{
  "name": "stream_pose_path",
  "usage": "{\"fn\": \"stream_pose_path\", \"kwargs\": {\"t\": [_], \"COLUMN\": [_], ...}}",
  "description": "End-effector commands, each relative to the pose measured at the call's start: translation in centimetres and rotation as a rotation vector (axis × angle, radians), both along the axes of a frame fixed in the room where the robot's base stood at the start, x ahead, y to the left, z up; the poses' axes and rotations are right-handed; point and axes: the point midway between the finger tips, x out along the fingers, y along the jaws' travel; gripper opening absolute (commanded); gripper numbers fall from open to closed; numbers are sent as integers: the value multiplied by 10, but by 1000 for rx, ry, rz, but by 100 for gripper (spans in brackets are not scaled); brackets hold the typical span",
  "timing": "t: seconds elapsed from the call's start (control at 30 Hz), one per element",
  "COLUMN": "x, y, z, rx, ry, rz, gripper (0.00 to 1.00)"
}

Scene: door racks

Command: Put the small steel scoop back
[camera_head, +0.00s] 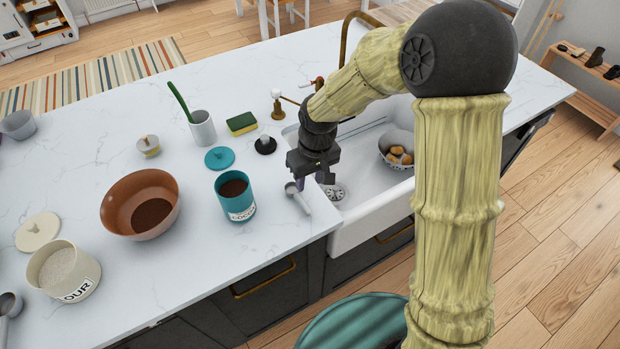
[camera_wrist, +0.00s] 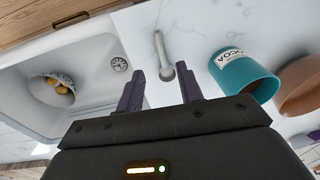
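The small steel scoop (camera_head: 298,197) lies on the white counter near the sink's left edge. My gripper (camera_head: 312,182) is just above it, fingers pointing down. In the wrist view the fingers of my gripper (camera_wrist: 159,70) are apart, with the scoop (camera_wrist: 163,54) showing between and beyond their tips. Nothing is held. The teal cocoa canister (camera_head: 235,197) stands open to the left of the scoop, with cocoa inside; it also shows in the wrist view (camera_wrist: 240,75). A teal lid (camera_head: 219,158) lies behind it.
A brown bowl (camera_head: 139,219) with dark powder and an open flour canister (camera_head: 64,276) stand further left. Another metal scoop (camera_head: 8,305) is at the left edge. A sponge (camera_head: 241,124) lies behind.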

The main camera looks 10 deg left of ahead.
Motion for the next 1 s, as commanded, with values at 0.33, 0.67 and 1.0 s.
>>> {"fn": "stream_pose_path", "kwargs": {"t": [0.33,0.67,1.0], "x": [0,-10,-83], "y": [0,-65,-198], "z": [0,21,55], "rx": [0,-19,-16], "ry": [0,-50,-158], "rz": [0,-153,-572], "gripper": [37,37,37]}}
